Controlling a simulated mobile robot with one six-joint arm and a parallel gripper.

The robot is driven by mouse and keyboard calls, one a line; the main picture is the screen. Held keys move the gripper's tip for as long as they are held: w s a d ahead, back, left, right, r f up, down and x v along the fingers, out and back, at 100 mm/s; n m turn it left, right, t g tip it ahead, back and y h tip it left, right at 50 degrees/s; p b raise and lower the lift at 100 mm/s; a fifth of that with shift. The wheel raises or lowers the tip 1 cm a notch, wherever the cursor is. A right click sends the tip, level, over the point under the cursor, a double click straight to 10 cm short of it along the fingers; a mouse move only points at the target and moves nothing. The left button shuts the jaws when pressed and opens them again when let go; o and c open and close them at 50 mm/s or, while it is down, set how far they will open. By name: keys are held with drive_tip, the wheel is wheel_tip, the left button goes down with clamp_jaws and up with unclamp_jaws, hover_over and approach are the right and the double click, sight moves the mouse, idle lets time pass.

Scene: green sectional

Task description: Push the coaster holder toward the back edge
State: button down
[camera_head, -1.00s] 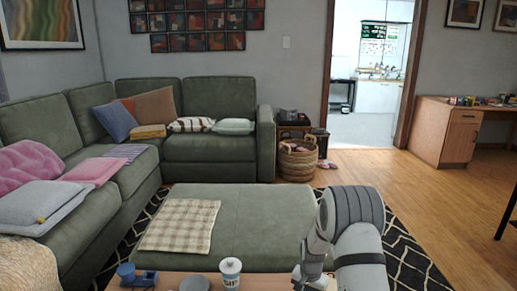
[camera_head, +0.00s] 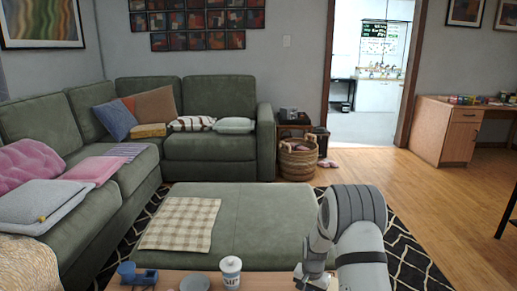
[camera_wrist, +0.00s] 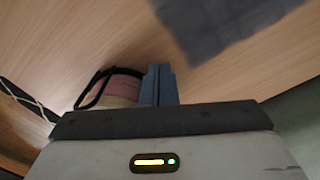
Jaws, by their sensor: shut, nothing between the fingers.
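In the wrist view, what looks like the coaster holder (camera_wrist: 117,88) is a black looped frame around a round stack of pink and cream coasters. It stands on the wooden tabletop (camera_wrist: 85,35), just left of my fingers and partly hidden behind them. My gripper (camera_wrist: 158,70) is shut and empty, its blue-grey fingertips together, low by the tabletop. I cannot tell whether they touch the holder. In the head view my gripper (camera_head: 312,281) is at the bottom edge, at the right of the table, and the holder cannot be made out.
A dark grey cloth (camera_wrist: 225,22) lies on the tabletop in the wrist view. In the head view, a blue object (camera_head: 138,275), a grey round dish (camera_head: 195,283) and a white lidded jar (camera_head: 230,272) stand left of my gripper. A green ottoman (camera_head: 262,220) lies behind the table.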

drive_tip(key=shift+w+d, duration=0.15)
drive_tip(key=shift+d, duration=0.5)
drive_tip(key=shift+w+d, duration=0.15)
drive_tip(key=shift+d, duration=0.45)
wheel_tip(320, 180, up, 9)
drive_tip(key=a+p, duration=0.2)
drive_tip(key=p, duration=0.3)
drive_tip(key=shift+s+p, duration=0.25)
drive_tip(key=shift+p, duration=0.15)
